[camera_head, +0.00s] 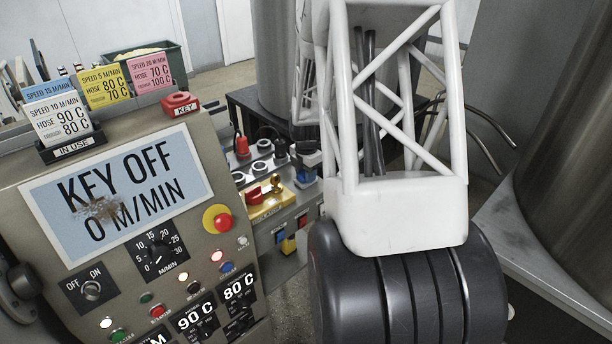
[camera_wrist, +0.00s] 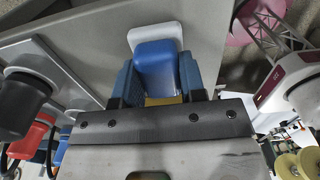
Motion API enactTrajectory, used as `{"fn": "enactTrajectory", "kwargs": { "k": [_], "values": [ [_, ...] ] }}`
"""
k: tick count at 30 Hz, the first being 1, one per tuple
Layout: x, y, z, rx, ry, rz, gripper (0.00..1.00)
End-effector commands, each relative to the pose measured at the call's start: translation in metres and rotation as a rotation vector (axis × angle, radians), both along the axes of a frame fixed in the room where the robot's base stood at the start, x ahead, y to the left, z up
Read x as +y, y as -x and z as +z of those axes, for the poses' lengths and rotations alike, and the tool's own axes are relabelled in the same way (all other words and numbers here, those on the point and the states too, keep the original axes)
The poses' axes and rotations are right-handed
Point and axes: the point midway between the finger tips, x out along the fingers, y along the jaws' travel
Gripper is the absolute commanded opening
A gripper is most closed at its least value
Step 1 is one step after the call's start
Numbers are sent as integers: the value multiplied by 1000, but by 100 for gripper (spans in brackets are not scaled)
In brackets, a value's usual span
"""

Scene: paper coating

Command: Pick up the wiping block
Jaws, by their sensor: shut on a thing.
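The wiping block (camera_wrist: 156,62), a blue body with a white pad (camera_wrist: 154,34) at its far end, shows at the top centre of the wrist view. My gripper (camera_wrist: 157,78) has its two blue fingers on either side of the blue body and is shut on it. The pad is over or against a grey surface; I cannot tell whether they touch. In the head view my gripper and the block cannot be made out clearly, with my white and black arm in front.
A control panel with a smudged "KEY OFF" display (camera_head: 135,195) stands at left in the head view. A red key holder (camera_head: 180,104) and coloured cards (camera_head: 103,88) are on top. Red and black knobbed items (camera_wrist: 32,138) are close at left in the wrist view.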

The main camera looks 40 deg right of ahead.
Motion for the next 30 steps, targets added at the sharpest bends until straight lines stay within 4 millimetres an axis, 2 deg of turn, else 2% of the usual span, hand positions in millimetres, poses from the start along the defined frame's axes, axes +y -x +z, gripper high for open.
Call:
{"fn": "enactTrajectory", "kwargs": {
  "k": [7,13,30],
  "values": [
    [0,0,12,-2,1,0,14],
    [0,0,37,-2,2,0,14],
    [49,72,43,0,0,0,14]
  ]
}}
